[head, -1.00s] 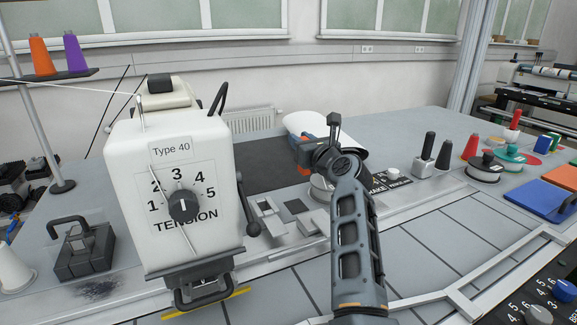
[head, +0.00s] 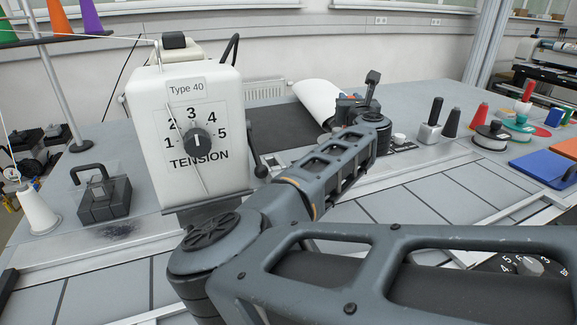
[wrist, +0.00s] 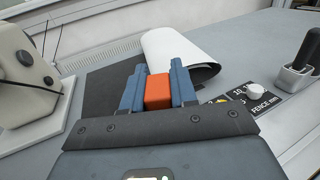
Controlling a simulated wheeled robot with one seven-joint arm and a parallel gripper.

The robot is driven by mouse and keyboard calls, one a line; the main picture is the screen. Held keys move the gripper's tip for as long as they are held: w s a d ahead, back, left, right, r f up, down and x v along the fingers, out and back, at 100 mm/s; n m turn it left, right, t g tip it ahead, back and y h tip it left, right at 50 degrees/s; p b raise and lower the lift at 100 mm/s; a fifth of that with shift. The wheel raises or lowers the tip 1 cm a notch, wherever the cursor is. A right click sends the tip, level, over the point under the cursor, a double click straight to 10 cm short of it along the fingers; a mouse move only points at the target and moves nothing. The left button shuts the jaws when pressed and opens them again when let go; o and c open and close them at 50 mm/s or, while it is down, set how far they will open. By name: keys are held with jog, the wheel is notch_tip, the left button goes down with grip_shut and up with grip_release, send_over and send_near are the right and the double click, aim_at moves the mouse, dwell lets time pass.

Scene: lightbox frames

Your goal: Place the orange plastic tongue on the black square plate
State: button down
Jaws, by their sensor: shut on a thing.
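My gripper (wrist: 157,76) has its two blue fingers closed on the sides of an orange block-like piece, the orange plastic tongue (wrist: 158,92), in the wrist view. In the head view my gripper (head: 352,104) is beyond the end of my arm, and the orange piece is hardly visible there. A flat black sheet (wrist: 103,88) lies on the table to the left of and beyond the fingers; it also shows in the head view (head: 275,118). No separate black square plate can be made out clearly now; my arm hides part of the table's front fixtures.
A curled white sheet (wrist: 172,46) lies just beyond the fingers. The white tension machine (head: 196,130) stands left. A dark-handled holder (head: 432,123), cones and spools are on the right. A white knob (wrist: 256,90) sits on the labelled plate at right.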

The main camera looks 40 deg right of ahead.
jog(key=shift+w+a+f+b, duration=0.2)
jog(key=shift+w+a+f, duration=1.2)
jog(key=shift+f, duration=0.5)
jog(key=shift+w+a+f+b, duration=0.15)
jog(key=shift+w+a+f, duration=0.9)
jog(key=shift+w+f, duration=0.7)
jog(key=shift+w+a+f+b, duration=0.2)
jog(key=shift+w+a+f, duration=1.15)
jog(key=shift+f, duration=0.65)
jog(key=shift+d, duration=0.1)
jog(key=shift+f, duration=0.3)
jog(key=c, duration=0.9)
grip_release()
jog(key=shift+r, duration=0.1)
jog(key=shift+r, duration=0.2)
jog(key=v, duration=1.2)
